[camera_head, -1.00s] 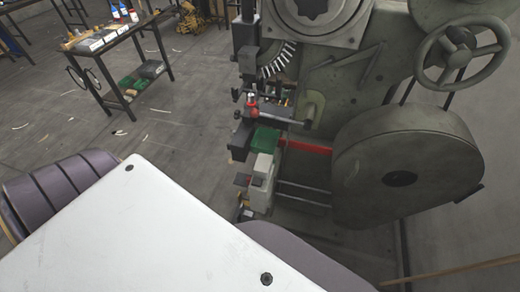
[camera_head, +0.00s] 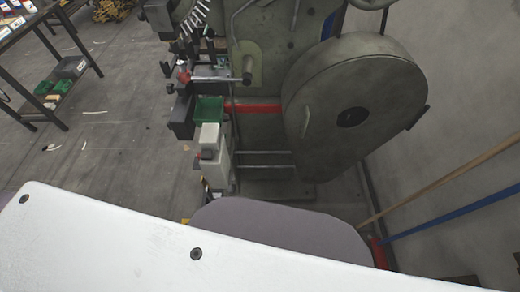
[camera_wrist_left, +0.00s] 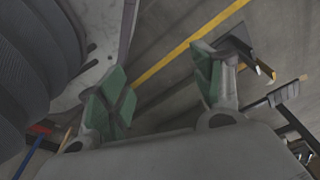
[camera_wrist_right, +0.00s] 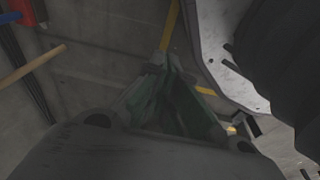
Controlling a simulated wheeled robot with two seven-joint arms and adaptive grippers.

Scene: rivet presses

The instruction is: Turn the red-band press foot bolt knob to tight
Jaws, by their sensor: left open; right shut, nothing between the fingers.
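The press (camera_head: 270,75) with a red band (camera_head: 252,108) on its body stands ahead in the head view. I cannot make out the foot bolt knob; the foot of the press is partly hidden behind my own body. My left gripper (camera_wrist_left: 165,95) is open and empty in the left wrist view, with green pads apart over the floor. My right gripper (camera_wrist_right: 165,75) is shut and empty in the right wrist view, its green pads together. Neither gripper shows in the head view, and neither is near the press in the wrist views.
A large round guard (camera_head: 350,100) bulges from the press on the right. A green bin (camera_head: 208,109) and a pale box (camera_head: 212,145) sit at its left side. Brown (camera_head: 440,180) and blue (camera_head: 455,211) poles lean at the right. A workbench (camera_head: 50,60) stands far left; floor between is open.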

